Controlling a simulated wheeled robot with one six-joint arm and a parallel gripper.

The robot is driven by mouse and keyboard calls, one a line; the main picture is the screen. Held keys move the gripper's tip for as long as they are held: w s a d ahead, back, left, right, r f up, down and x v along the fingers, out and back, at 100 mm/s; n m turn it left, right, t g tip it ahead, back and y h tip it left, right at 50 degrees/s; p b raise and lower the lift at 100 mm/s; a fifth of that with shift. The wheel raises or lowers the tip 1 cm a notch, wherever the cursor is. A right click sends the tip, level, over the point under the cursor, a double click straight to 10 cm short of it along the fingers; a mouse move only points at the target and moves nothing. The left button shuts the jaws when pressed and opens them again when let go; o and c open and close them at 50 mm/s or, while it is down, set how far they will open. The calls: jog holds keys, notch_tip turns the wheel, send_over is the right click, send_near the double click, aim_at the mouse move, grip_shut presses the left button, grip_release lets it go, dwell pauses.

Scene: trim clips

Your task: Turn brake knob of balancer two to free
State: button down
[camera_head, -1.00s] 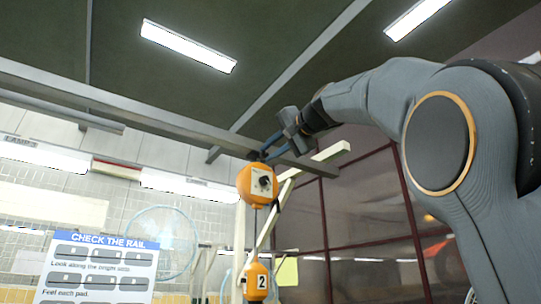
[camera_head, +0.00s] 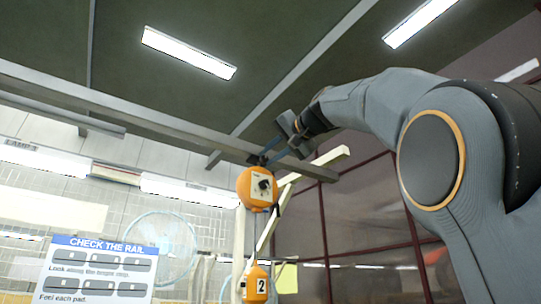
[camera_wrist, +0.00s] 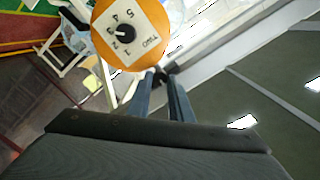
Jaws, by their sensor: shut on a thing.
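The orange balancer (camera_head: 247,199) hangs below the grey overhead beam and also shows at the top of the wrist view (camera_wrist: 151,17). Its pale face plate carries numbers, the word TWO and a black round knob (camera_wrist: 125,34). My gripper (camera_wrist: 163,78) is at the balancer's top, beside the beam, and also shows in the head view (camera_head: 266,157). Its two blue fingers are shut on a small dark part (camera_wrist: 164,73) at the top of the balancer. Whether that part is the brake knob, and its setting, I cannot tell. The face knob is outside the fingers.
The grey beam (camera_head: 150,118) runs just above the balancer. A lower orange piece marked 2 (camera_head: 251,273) hangs underneath. A pale slanted bar (camera_head: 330,155) is close behind. A CHECK THE RAIL sign (camera_head: 100,262) stands at lower left.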

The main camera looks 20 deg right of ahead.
jog(key=c, duration=1.6)
grip_release()
jog(key=shift+b+v, duration=1.3)
jog(key=shift+v, duration=2.6)
